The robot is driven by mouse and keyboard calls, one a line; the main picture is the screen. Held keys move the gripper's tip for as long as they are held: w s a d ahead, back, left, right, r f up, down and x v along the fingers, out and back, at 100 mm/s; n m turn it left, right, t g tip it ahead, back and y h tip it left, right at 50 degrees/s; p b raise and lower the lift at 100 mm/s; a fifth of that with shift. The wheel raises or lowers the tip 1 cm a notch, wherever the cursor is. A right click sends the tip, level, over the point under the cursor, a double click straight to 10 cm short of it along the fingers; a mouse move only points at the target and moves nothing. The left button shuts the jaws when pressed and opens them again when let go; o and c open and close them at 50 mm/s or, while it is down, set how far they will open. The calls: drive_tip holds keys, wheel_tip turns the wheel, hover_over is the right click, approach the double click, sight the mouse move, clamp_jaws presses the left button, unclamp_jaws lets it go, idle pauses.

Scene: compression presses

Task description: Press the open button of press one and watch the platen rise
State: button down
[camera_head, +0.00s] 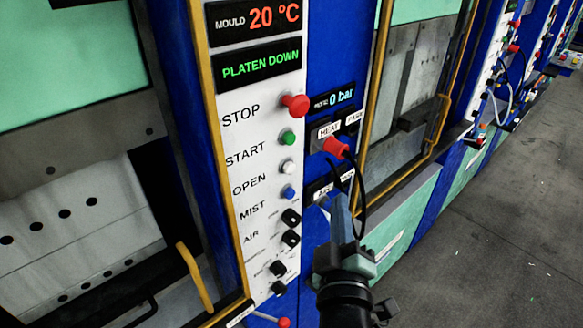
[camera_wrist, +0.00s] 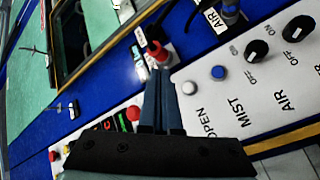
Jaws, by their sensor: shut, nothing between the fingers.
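Press one's white control panel (camera_head: 262,190) has a white button (camera_head: 288,167) in line with the OPEN label. The green START button (camera_head: 288,138) is above it and the blue MIST button (camera_head: 289,192) below. The display (camera_head: 257,65) reads PLATEN DOWN in green. My gripper (camera_head: 339,196) is shut and empty, to the right of the button column and slightly lower than the white button. In the wrist view my shut fingertips (camera_wrist: 161,70) lie left of the white button (camera_wrist: 189,88), and it does not look touched. I cannot tell the gap in depth.
A red STOP button (camera_head: 295,105) tops the column, and black knobs (camera_head: 291,217) are below it. A red plug with a black cable (camera_head: 336,147) hangs close above my fingers. A yellow-framed press door (camera_head: 410,110) is to the right, with open grey floor (camera_head: 500,230) beyond.

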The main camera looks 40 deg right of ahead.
sight(290, 168)
drive_tip(key=w+b, duration=0.4)
drive_tip(key=w, duration=0.4)
drive_tip(key=shift+w+a, duration=0.35)
drive_tip(key=shift+w+b, duration=0.1)
drive_tip(key=shift+b, duration=0.25)
idle(1.4)
drive_tip(key=shift+w, duration=0.3)
